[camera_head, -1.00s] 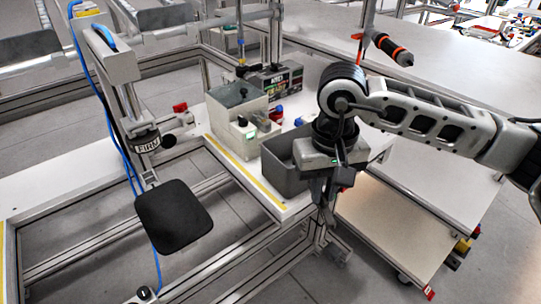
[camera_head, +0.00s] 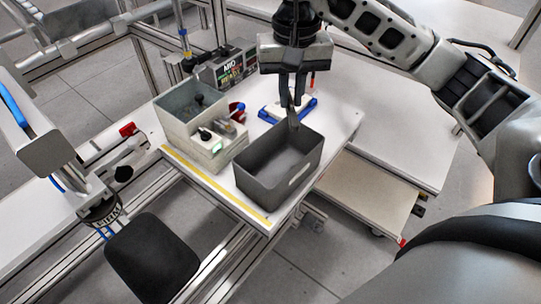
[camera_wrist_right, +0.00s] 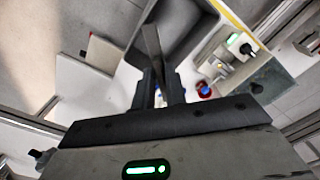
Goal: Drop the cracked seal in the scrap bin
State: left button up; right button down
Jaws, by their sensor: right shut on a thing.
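My right gripper (camera_head: 291,98) is shut on a thin dark grey strip, which I take to be the seal (camera_head: 293,119). The strip hangs down from the fingers; any crack in it is too small to see. It also shows between the fingers in the right wrist view (camera_wrist_right: 151,42). The dark grey open bin (camera_head: 265,192), which I take to be the scrap bin, stands on the white bench. The gripper is at the bin's far side, and the strip's lower end appears close to the far rim. The bin also shows in the wrist view (camera_wrist_right: 188,22). My left gripper is out of view.
A grey-white box (camera_head: 186,108) with knobs stands left of the bin. A device with a display (camera_head: 230,70) is at the back. The white bench (camera_head: 345,117) is bare to the right.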

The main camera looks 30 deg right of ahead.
aim_at(291, 115)
jog(key=f, duration=0.3)
jog(key=shift+s+f, duration=0.1)
jog(key=shift+s, duration=0.2)
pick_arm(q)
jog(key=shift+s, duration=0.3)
pick_arm(e)
jog(key=shift+f, duration=0.9)
jog(key=c, duration=1.4)
grip_release()
jog(key=shift+o, duration=0.2)
jog(key=shift+w, duration=0.1)
notch_tip(291, 115, up, 16)
